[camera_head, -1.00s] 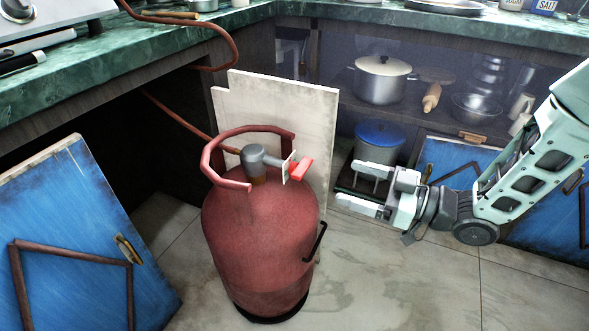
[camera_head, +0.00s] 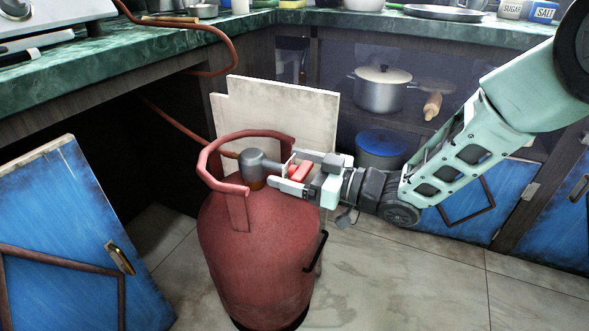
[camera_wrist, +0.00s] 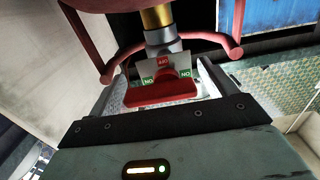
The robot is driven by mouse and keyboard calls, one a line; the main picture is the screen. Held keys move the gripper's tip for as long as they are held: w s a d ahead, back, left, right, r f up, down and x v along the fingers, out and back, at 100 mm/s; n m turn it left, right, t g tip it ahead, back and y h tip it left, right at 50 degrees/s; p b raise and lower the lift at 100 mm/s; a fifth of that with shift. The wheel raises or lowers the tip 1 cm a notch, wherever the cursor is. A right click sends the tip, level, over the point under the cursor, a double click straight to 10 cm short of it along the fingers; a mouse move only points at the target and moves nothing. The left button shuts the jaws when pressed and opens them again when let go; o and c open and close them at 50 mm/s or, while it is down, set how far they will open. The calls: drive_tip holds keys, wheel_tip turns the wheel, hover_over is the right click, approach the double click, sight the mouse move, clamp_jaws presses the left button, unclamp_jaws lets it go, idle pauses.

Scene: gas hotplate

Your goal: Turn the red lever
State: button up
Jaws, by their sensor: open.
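The red lever (camera_head: 300,172) sits on the grey valve (camera_head: 258,165) at the top of the red gas cylinder (camera_head: 255,255). My gripper (camera_head: 288,171) is open, with one finger on each side of the lever in the head view. In the wrist view the red lever (camera_wrist: 162,92) lies crosswise between the open fingers, in front of a pale plate (camera_wrist: 168,68) with small red and green labels. I cannot tell whether the fingers touch the lever.
The cylinder's red collar (camera_head: 212,160) curves around the valve, close to my fingertips. A pale board (camera_head: 310,110) stands behind the cylinder. A brown hose (camera_head: 170,120) runs from the valve side. A blue door (camera_head: 60,240) stands at left.

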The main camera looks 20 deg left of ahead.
drive_tip(key=c, duration=1)
drive_tip(key=n+b, duration=0.1)
drive_tip(key=n, duration=0.3)
drive_tip(key=shift+b, duration=0.35)
drive_tip(key=n+b, duration=0.1)
drive_tip(key=n, duration=0.1)
drive_tip(key=n+b, duration=0.1)
drive_tip(key=n, duration=0.1)
drive_tip(key=shift+s+n+b, duration=0.2)
drive_tip(key=shift+n+b, duration=0.1)
drive_tip(key=shift+b, duration=0.05)
drive_tip(key=n+b, duration=0.1)
drive_tip(key=n, duration=0.1)
drive_tip(key=n+b, duration=0.4)
drive_tip(key=shift+s, duration=0.25)
drive_tip(key=shift+s+r+n+b, duration=0.1)
drive_tip(key=shift+r+n+b, duration=0.05)
drive_tip(key=shift+n+b, duration=1.5)
